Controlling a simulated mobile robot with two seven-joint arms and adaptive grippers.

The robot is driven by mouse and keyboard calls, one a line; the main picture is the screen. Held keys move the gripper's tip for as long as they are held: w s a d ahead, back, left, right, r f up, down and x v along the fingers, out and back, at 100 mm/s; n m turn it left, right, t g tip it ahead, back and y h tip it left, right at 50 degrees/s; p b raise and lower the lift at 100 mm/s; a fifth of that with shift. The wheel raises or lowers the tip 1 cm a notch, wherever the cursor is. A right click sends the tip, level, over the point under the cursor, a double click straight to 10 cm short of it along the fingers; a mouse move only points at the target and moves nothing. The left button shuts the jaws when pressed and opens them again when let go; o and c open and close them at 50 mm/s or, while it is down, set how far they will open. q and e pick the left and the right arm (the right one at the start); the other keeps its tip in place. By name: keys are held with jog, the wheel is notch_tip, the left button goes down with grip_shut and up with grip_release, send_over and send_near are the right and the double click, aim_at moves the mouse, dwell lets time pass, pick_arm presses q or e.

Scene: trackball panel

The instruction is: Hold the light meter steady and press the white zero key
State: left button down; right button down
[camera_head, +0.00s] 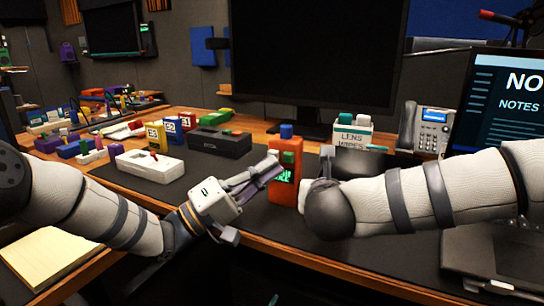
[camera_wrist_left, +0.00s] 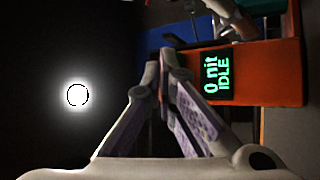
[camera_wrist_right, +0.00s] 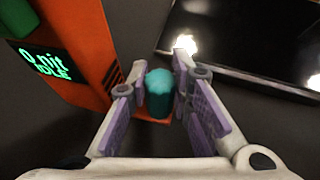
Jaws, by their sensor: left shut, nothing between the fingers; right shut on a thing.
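The orange light meter (camera_head: 285,187) stands upright on the desk mat, with a blue top and a green part above its screen. Its screen (camera_wrist_left: 216,74) reads "0 nit IDLE". My left gripper (camera_head: 273,165) is shut and empty, its tips at the meter's upper left; I cannot tell whether they touch. It also shows in the left wrist view (camera_wrist_left: 166,60). My right gripper (camera_wrist_right: 185,75) is shut on a teal peg (camera_wrist_right: 159,92) beside the orange meter body (camera_wrist_right: 88,45). In the head view my right arm hides that grip.
A monitor (camera_head: 315,50) stands behind the meter. A lens wipes box (camera_head: 352,133), a phone (camera_head: 428,127) and a laptop (camera_head: 500,105) are to the right. A white box (camera_head: 150,165) and a black box (camera_head: 220,142) sit left. The front mat strip (camera_head: 300,238) is clear.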

pick_arm(q)
jog(key=shift+w+d, duration=0.15)
jog(key=shift+w, duration=0.4)
dwell(0.7)
jog(key=shift+s, duration=0.1)
jog(key=shift+s+a, duration=0.3)
jog(key=shift+s, duration=0.45)
jog(key=shift+s, duration=0.1)
jog(key=shift+s+a, duration=0.25)
jog(key=shift+s, duration=0.5)
jog(key=shift+s+a, duration=0.3)
jog(key=shift+s, duration=0.5)
jog(key=shift+s+a, duration=0.25)
jog(key=shift+s, duration=0.5)
jog(key=s+a, duration=0.3)
jog(key=a, duration=0.3)
jog(key=shift+s+f, duration=0.15)
jog(key=shift+s, duration=0.25)
